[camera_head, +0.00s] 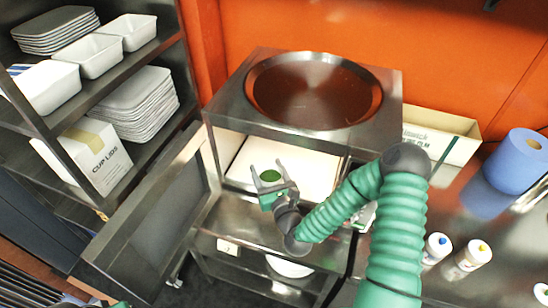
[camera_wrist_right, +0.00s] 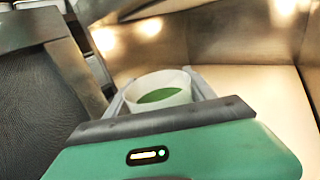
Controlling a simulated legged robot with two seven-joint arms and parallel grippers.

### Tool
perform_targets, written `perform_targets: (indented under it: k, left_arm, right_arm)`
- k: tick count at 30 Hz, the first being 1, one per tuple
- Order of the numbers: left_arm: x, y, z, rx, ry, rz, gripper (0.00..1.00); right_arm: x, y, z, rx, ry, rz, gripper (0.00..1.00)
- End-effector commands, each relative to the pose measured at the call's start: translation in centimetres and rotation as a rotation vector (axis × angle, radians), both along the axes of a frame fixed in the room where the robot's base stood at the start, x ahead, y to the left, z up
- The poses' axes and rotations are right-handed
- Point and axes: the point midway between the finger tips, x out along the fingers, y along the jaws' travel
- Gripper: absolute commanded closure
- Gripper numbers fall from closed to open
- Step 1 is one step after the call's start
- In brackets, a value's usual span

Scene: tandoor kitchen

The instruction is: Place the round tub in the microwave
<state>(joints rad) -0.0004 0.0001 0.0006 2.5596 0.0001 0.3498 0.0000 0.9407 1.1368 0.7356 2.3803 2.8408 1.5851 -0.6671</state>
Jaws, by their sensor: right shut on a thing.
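The round tub (camera_head: 270,176) is small, with green contents. In the right wrist view the tub (camera_wrist_right: 160,88) shows a white wall and sits between the fingers. My right gripper (camera_head: 268,174) is shut on it, at the open front of the microwave (camera_head: 224,112). The microwave's door (camera_head: 150,220) hangs open to the left. Its pale cavity floor (camera_head: 305,168) also shows in the right wrist view (camera_wrist_right: 262,90), beyond and right of the tub. The tub looks held above the floor; the exact gap cannot be told. My left gripper is not in view.
A large round metal dish (camera_head: 313,90) lies on top of the microwave. A shelf rack (camera_head: 75,130) with white containers and a cup-lids box (camera_head: 88,158) stands left. A blue roll (camera_head: 516,160) and bottles (camera_head: 467,260) stand on the counter at right.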

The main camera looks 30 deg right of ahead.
Motion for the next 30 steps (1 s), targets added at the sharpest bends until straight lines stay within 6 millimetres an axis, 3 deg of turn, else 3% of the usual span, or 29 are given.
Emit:
perform_targets:
  k: [6,14,26,30]
  left_arm:
    - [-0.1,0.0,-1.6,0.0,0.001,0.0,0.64]
    - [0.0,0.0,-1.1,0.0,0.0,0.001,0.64]
    - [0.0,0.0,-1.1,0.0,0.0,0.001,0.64]
    - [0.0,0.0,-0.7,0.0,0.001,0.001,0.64]
  right_arm:
    - [4.6,-4.2,-0.1,-0.013,-0.005,0.004,1.0]
    - [8.5,-8.6,0.1,-0.006,0.0,0.002,1.0]
    - [8.2,-8.4,-6.2,-0.003,0.005,0.004,1.0]
    - [8.6,-8.6,-7.1,-0.007,0.002,0.006,1.0]
